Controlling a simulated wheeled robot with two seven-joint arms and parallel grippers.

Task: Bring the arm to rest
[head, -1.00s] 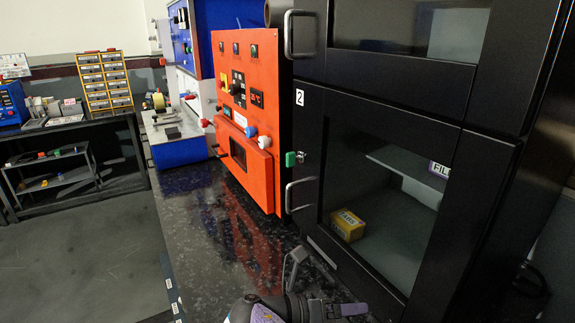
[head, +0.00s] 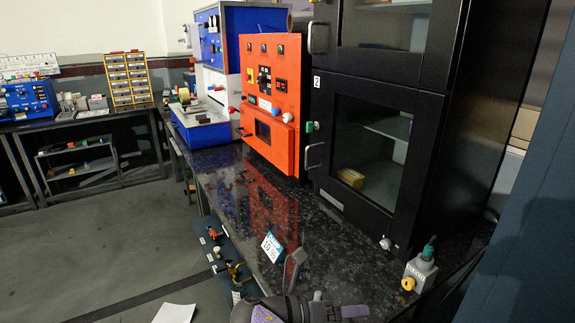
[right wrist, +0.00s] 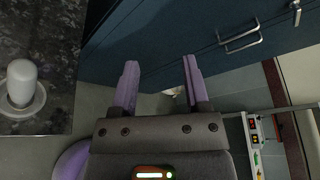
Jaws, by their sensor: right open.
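My right gripper (head: 337,304) shows at the bottom middle of the head view, with purple fingers and a dark grey body. It is over or in front of the near part of the dark counter, and its height above it is hard to judge. In the right wrist view, the two purple fingers of the right gripper (right wrist: 160,82) stand apart with nothing between them. My left gripper is not in view.
A speckled black counter (head: 218,172) carries an orange panel box (head: 270,83) and a black cabinet (head: 425,145). A grey box with a green knob (head: 420,272) stands near its right end. A blue cabinet (right wrist: 185,40) fills the right wrist view's top. Open floor (head: 110,235) lies left.

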